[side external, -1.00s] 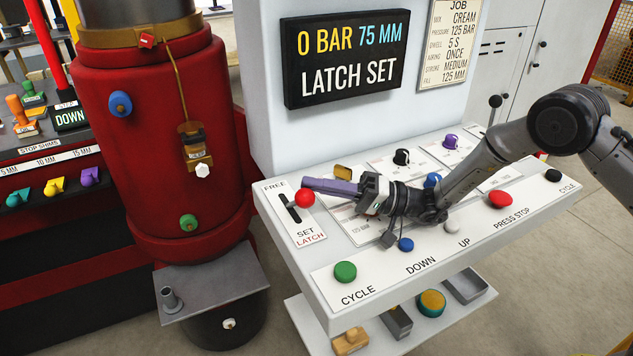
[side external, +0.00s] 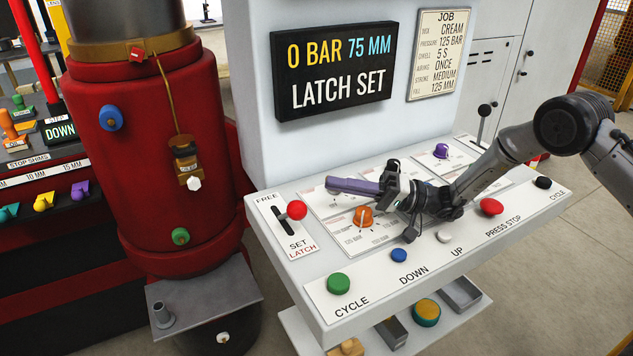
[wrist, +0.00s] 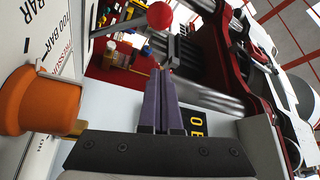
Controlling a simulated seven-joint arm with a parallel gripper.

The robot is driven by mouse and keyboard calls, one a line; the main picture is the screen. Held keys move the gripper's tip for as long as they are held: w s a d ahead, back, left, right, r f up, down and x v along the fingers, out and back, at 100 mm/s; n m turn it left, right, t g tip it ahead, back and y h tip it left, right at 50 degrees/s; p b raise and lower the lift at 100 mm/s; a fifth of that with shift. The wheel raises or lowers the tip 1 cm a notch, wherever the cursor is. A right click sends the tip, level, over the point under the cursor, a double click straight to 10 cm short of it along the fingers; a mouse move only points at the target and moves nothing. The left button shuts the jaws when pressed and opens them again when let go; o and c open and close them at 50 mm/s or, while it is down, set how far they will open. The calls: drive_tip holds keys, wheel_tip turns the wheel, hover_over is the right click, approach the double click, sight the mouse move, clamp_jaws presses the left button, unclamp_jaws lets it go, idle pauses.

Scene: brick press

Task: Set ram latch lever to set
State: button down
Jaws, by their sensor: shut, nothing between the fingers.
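The ram latch lever has a red ball knob (side external: 297,209) and stands in a dark slot on the latch plate (side external: 305,248), marked FREE at the top and SET at the bottom. The ball leans out to the right of the slot, and the lever's exact place in the slot is hard to tell. The display (side external: 333,70) reads LATCH SET, 0 BAR, 75 MM. My gripper (side external: 332,184) has its purple fingers together, empty, above the panel right of and apart from the red ball. The wrist view shows the closed fingertips (wrist: 160,75) with the ball (wrist: 160,16) beyond them.
An orange knob (side external: 363,217) sits on the panel close below my gripper. A green CYCLE button (side external: 338,284), a blue DOWN button (side external: 398,255) and a red PRESS STOP button (side external: 491,206) line the front edge. The red press cylinder (side external: 150,150) stands left.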

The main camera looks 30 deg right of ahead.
drive_tip(key=shift+v, duration=1.55)
drive_tip(key=shift+a, duration=0.1)
wheel_tip(320, 180, up, 9)
drive_tip(key=s+a+n+g+y, duration=0.1)
drive_tip(key=s+n, duration=0.1)
drive_tip(key=n, duration=0.1)
drive_tip(key=s+a+r+n+g+h, duration=0.1)
drive_tip(key=s+a+r+n+g, duration=0.1)
drive_tip(key=s+r+n+g, duration=0.3)
drive_tip(key=s+a+r+n+g+h, duration=0.1)
drive_tip(key=s+a+r, duration=0.1)
drive_tip(key=s, duration=0.5)
drive_tip(key=s+d+f+m+h, duration=0.1)
drive_tip(key=s+d+f+h, duration=0.2)
drive_tip(key=s+h, duration=0.35)
drive_tip(key=s+d+f+h, duration=0.3)
drive_tip(key=s, duration=0.7)
drive_tip(key=s+d+f+m+t+h, duration=0.1)
drive_tip(key=d+f+m+h, duration=0.1)
drive_tip(key=d, duration=0.5)
drive_tip(key=s+d+f+m+t+h, duration=0.1)
drive_tip(key=d+f+m+t+h, duration=0.1)
drive_tip(key=d, duration=0.5)
drive_tip(key=f+m+h, duration=0.1)
drive_tip(key=m+h, duration=0.1)
drive_tip(key=h, duration=0.1)
drive_tip(key=shift+f+m, duration=0.2)
drive_tip(key=shift+m, duration=0.1)
